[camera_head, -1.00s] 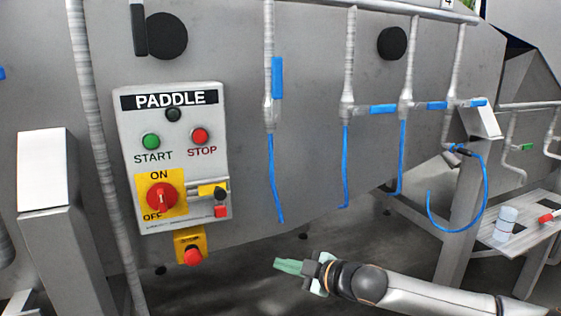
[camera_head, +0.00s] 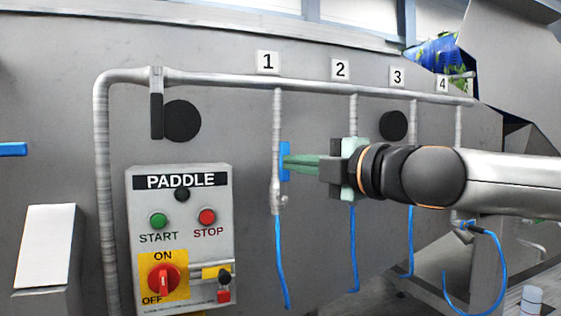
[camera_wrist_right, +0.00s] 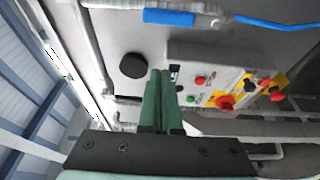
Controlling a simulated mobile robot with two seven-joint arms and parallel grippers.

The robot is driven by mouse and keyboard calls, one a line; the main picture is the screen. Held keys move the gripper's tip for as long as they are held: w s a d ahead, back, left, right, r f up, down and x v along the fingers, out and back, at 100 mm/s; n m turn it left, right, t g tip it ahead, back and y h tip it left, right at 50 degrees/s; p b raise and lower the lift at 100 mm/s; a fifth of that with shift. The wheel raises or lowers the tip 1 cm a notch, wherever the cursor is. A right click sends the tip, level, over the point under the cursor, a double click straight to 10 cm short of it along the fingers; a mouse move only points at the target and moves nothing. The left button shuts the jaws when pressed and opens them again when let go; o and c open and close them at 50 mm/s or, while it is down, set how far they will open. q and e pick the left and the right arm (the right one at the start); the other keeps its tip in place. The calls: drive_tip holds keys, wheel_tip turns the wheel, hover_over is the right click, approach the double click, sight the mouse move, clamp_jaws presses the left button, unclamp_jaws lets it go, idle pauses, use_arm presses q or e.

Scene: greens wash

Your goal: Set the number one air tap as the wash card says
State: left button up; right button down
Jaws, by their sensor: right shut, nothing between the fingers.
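The number one air tap has a blue lever handle (camera_head: 285,161) that stands upright, along the vertical pipe under the "1" label (camera_head: 268,62). In the right wrist view the blue handle (camera_wrist_right: 170,17) lies along its pipe at the top. My right gripper (camera_head: 287,163) has its green fingers shut and empty. The fingertips overlap the handle's right edge in the head view, but the wrist view shows the fingers (camera_wrist_right: 158,74) apart from it. No readable wash card is in view. My left gripper is not in view.
The PADDLE control box (camera_head: 183,240), with buttons and a red switch, is just below left. Black round knobs (camera_head: 182,121) sit on the grey wall. A horizontal pipe (camera_head: 220,80) runs above. My right arm hides the handles of taps 2 and 3. Blue hoses (camera_head: 280,255) hang below.

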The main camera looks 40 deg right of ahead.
sight(280, 159)
drive_tip(key=w+a, duration=0.1)
drive_tip(key=w, duration=0.9)
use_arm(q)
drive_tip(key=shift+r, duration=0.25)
use_arm(e)
drive_tip(key=d, duration=0.2)
drive_tip(key=s+d, duration=0.1)
drive_tip(key=d, duration=0.1)
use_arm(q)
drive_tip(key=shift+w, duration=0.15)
use_arm(e)
drive_tip(key=shift+s, duration=0.15)
